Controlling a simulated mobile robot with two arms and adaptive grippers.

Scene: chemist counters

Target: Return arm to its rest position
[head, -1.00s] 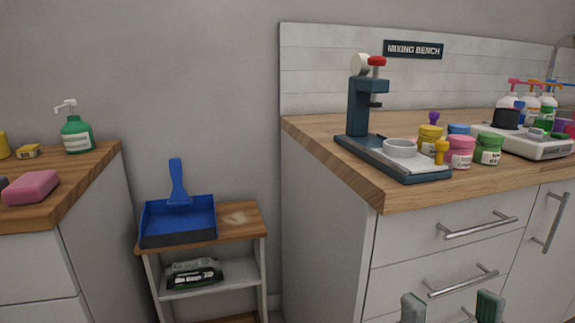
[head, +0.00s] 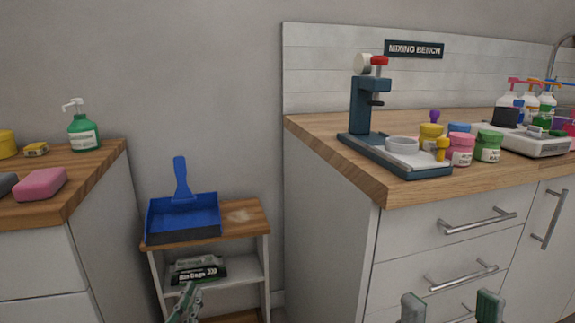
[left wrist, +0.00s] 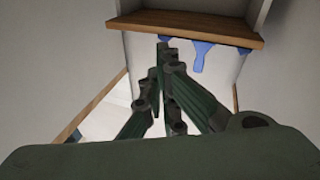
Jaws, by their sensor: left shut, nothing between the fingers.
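My left gripper (head: 188,298) shows at the bottom of the head view, in front of the small shelf unit. In the left wrist view its green fingers (left wrist: 163,50) come together at the tips, shut and empty. My right gripper (head: 450,308) is at the bottom right of the head view, in front of the drawers. Its two fingers stand well apart with nothing seen between them. The rest of it is below the picture.
Blue items (left wrist: 201,52) show under a wooden edge in the wrist view.

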